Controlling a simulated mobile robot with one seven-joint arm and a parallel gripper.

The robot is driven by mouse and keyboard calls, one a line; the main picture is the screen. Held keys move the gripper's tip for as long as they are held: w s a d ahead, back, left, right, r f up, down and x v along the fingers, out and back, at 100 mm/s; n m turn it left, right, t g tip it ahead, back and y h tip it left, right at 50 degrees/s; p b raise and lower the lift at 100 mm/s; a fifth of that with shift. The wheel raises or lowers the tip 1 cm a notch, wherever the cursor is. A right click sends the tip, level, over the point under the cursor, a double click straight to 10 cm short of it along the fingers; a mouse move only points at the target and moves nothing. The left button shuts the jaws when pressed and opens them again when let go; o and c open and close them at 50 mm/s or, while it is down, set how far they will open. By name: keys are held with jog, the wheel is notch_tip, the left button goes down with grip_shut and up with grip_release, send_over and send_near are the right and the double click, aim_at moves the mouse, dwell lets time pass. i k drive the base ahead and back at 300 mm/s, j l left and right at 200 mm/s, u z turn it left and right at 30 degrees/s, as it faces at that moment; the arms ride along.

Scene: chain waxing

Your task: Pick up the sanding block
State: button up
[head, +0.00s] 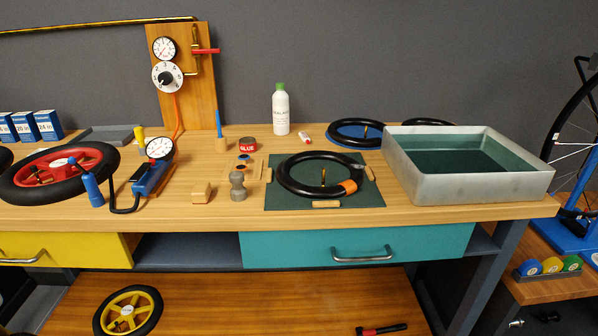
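A small light-tan block (202,193), which looks like the sanding block, lies on the wooden workbench (420,214) near its front edge, left of centre. A grey knobbed tool (238,186) stands just to its right, with a narrow gap between them. A thin wooden piece (326,204) lies on the front edge of the green mat (281,202). My gripper is not in view.
A black inner tube (290,186) with an orange patch lies on the mat. A metal water tray (470,188) stands at the right. A blue pump (153,178) with a gauge and a red-rimmed wheel (100,159) are at the left. Bare wood lies around the tan block's front.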

aim_at(201, 192)
jog(key=i+l+u, duration=0.15)
jog(key=u, duration=0.25)
jog(key=i+l+u, duration=0.1)
jog(key=u, duration=0.25)
jog(key=l+u, duration=0.25)
jog(key=u, duration=0.15)
jog(key=i, duration=0.55)
